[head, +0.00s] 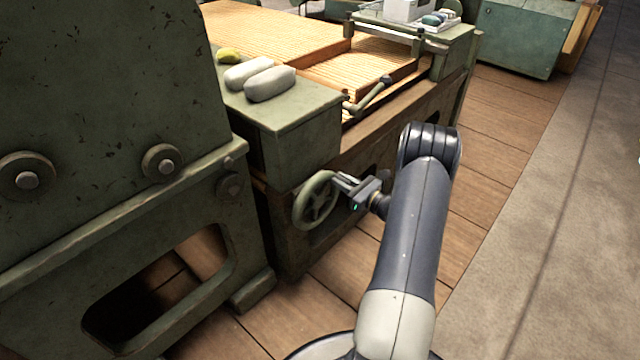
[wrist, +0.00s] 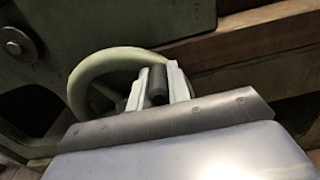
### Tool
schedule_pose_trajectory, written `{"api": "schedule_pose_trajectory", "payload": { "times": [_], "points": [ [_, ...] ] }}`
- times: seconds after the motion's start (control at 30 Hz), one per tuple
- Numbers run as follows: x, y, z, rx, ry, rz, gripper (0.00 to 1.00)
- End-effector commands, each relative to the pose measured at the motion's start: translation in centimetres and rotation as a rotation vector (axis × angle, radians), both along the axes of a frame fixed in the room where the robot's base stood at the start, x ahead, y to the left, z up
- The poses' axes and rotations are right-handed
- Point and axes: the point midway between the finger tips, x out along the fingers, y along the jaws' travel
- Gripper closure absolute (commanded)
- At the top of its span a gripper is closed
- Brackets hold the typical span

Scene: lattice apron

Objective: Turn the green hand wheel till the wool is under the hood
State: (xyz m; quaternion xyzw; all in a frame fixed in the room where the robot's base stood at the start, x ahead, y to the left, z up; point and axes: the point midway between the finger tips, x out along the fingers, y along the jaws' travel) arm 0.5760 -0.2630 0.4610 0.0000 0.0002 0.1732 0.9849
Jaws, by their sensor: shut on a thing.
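The green hand wheel (head: 315,201) stands on the side of the machine, below the green end block. My gripper (head: 345,183) is at the wheel's right rim. In the wrist view the wheel (wrist: 88,82) shows behind my gripper (wrist: 158,84), whose fingers are shut on a dark upright handle (wrist: 156,86) at the rim. The wool is not clear to me; two pale rounded bundles (head: 270,84) lie on the green block and may be wool. The large green housing (head: 110,90) at left may be the hood; I cannot tell.
A yellow lump (head: 229,55) lies beside the pale bundles. A slatted wooden apron (head: 285,36) runs back from the block, with a lever (head: 372,94) at its near side. The wooden floor (head: 490,150) at right is clear.

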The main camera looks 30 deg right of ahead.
Motion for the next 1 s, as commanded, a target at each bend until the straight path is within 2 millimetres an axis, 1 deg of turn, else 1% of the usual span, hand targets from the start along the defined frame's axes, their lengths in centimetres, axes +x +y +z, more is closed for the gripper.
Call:
{"api": "schedule_pose_trajectory", "payload": {
  "times": [0.27,0.37,0.5,0.6,0.9,1.0],
  "points": [
    [0.0,-0.1,0.0,0.0,0.0,0.0,0.98],
    [0.1,-0.3,-0.7,0.0,-0.001,-0.001,0.98],
    [0.4,-1.2,-2.4,-0.002,-0.002,-0.002,0.98],
    [0.6,-1.8,-3.3,-0.002,-0.002,-0.001,0.98],
    [0.7,-1.9,-3.1,0.0,-0.001,-0.001,0.98],
    [0.7,-2.0,-3.6,0.0,-0.001,-0.001,0.98]
  ]
}}
